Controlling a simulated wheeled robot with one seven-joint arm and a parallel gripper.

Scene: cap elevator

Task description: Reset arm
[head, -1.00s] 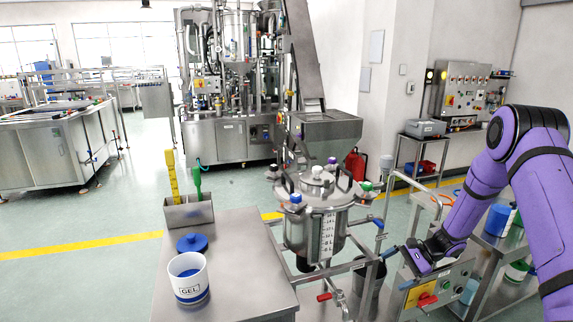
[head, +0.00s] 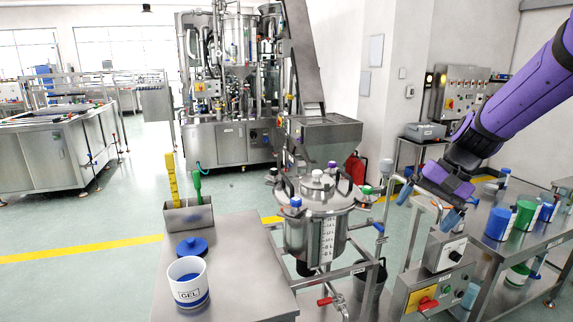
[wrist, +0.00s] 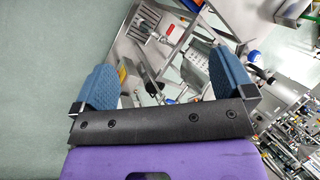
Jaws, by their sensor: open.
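My purple arm reaches in from the upper right in the head view, with my gripper (head: 428,205) above the control box on the steel frame. Its two blue fingers stand wide apart in the wrist view (wrist: 160,85), with nothing between them. Below it is the grey control box (head: 447,250) with a black knob, and under that a panel with a red switch on a yellow plate (head: 428,303). My gripper is apart from both. Between and beyond the fingers, the wrist view shows steel framework and green floor.
A steel table (head: 225,255) holds a white GEL tub (head: 188,283), a blue lid (head: 192,246) and a tool holder (head: 188,215). A steel vessel (head: 318,215) stands beside it. At right, a bench (head: 490,240) carries blue and green containers (head: 524,216).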

